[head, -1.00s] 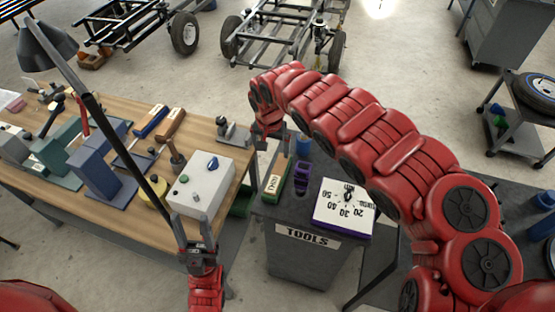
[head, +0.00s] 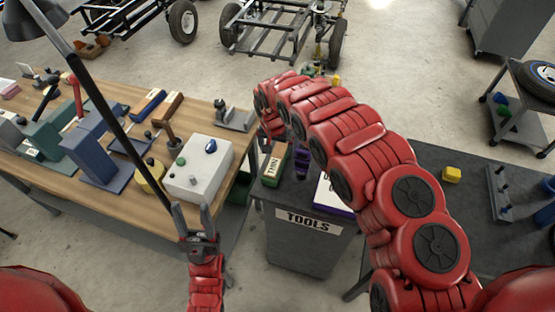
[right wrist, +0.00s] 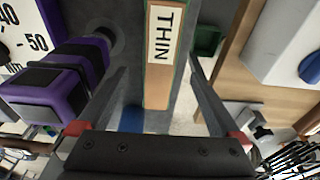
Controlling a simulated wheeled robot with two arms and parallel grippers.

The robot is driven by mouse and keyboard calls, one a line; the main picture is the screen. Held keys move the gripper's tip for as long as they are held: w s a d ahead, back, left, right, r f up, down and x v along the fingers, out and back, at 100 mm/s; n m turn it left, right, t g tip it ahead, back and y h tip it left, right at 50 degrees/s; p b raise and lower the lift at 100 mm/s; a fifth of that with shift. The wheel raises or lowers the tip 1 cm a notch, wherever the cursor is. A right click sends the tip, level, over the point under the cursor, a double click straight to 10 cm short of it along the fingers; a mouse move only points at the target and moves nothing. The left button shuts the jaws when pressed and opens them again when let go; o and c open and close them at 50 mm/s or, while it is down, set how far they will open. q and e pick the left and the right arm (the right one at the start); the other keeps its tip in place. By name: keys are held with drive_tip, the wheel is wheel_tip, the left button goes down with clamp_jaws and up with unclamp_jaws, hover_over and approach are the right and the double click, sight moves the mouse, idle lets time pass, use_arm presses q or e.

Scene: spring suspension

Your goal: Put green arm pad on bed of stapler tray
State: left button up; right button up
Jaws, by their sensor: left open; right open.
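A block with a tan top, green sides and a "THIN" label (head: 272,163) lies on the dark tool cart. It also shows in the right wrist view (right wrist: 158,85), between my right gripper's fingers (right wrist: 159,66) but beyond them. I cannot tell whether it is the green arm pad. My right gripper is open and empty above the cart; in the head view my right arm partly hides it. My left gripper (head: 190,221) is open and empty, pointing up beside the bench's front edge. I cannot identify the stapler tray for certain; a grey tray-like fixture (head: 236,119) stands at the bench's far right corner.
A white numbered box (head: 323,190) is partly hidden by my right arm. The wooden bench holds a white control box (head: 198,167) and several fixtures. A lamp arm (head: 115,120) crosses the bench.

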sight(277, 155)
drive_tip(key=shift+w+f+p, duration=0.15)
drive_tip(key=shift+f+p, duration=0.45)
drive_tip(key=shift+f, duration=0.4)
drive_tip(key=shift+w+f, duration=0.4)
drive_tip(key=shift+f, duration=1)
drive_tip(key=shift+d+f, duration=0.25)
drive_tip(key=shift+c, duration=0.2)
clamp_jaws()
drive_tip(key=shift+w+r, duration=0.1)
drive_tip(key=shift+r, duration=0.05)
